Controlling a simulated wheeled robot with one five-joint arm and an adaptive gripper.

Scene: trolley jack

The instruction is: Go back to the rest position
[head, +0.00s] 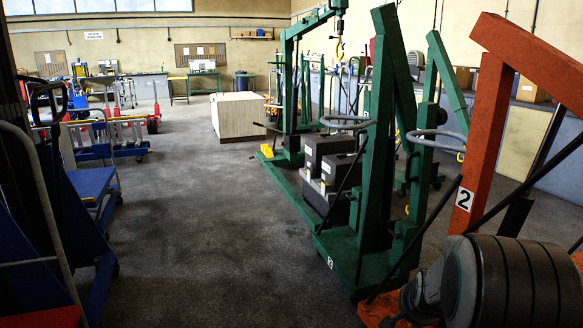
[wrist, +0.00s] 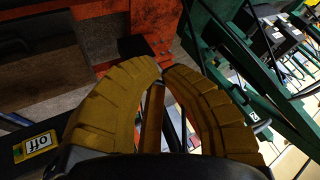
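My gripper (wrist: 162,68) shows in the wrist view with two thick, ribbed, dark-yellow fingers. They curve inward and their tips come together with almost no gap, and I see nothing held at the tips. A narrow yellowish bar shows through the space between the fingers; I cannot tell what it belongs to. Behind the fingertips is an orange-red frame (wrist: 150,35). No part of my gripper shows in the head view. I cannot make out a trolley jack for certain.
An orange hoist (head: 470,180) marked 2 and dark round weights (head: 525,285) stand close at right. Green hoists (head: 375,140) stand left of it. Blue carts (head: 95,185) line the left. A pale box (head: 238,115) stands farther back. The grey floor (head: 200,230) between is clear.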

